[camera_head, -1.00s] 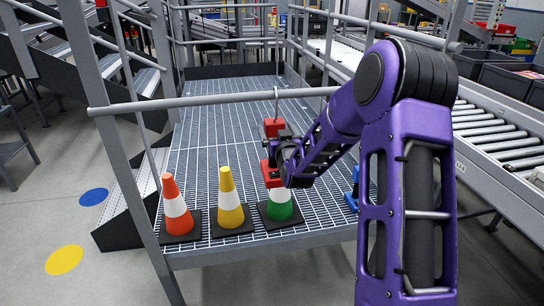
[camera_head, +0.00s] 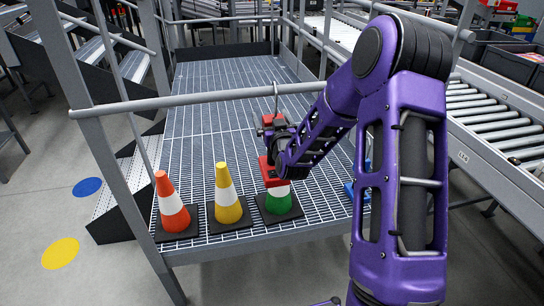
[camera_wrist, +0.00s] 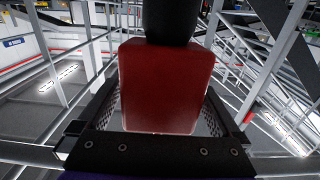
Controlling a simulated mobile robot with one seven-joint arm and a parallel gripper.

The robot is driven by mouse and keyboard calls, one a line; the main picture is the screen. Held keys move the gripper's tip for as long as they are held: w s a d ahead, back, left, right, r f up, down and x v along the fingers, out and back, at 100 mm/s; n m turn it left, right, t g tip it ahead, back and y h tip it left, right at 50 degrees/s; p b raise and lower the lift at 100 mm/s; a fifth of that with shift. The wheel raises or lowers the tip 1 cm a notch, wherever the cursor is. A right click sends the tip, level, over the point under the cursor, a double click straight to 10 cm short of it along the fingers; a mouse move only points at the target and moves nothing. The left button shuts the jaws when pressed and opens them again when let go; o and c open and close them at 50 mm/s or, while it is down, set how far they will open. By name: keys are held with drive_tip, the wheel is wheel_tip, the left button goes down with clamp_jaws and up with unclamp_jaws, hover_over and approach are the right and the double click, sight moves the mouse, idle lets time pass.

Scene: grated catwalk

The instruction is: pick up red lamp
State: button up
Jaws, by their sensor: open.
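The red lamp (camera_head: 271,174) hangs upright by a thin hook from the grey handrail, with red parts at top and bottom and a dark middle. My gripper (camera_head: 281,148) is at the lamp, reaching in from the right, and partly covers its middle. In the wrist view the lamp's red block (camera_wrist: 165,88) sits between the two spread fingers of my gripper (camera_wrist: 163,78), with a black round part above it. A narrow gap shows on each side, and the fingers are open. Whether either finger touches the lamp is unclear.
The grey handrail (camera_head: 190,103) crosses above the grated catwalk (camera_head: 210,75). Orange (camera_head: 171,206), yellow (camera_head: 227,198) and green (camera_head: 279,201) cones stand on its near edge, the green one behind the lamp's lower part. A roller conveyor (camera_head: 490,120) runs along the right.

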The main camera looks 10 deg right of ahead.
drive_tip(key=shift+s, duration=0.1)
clamp_jaws()
drive_tip(key=shift+r, duration=0.1)
idle(0.3)
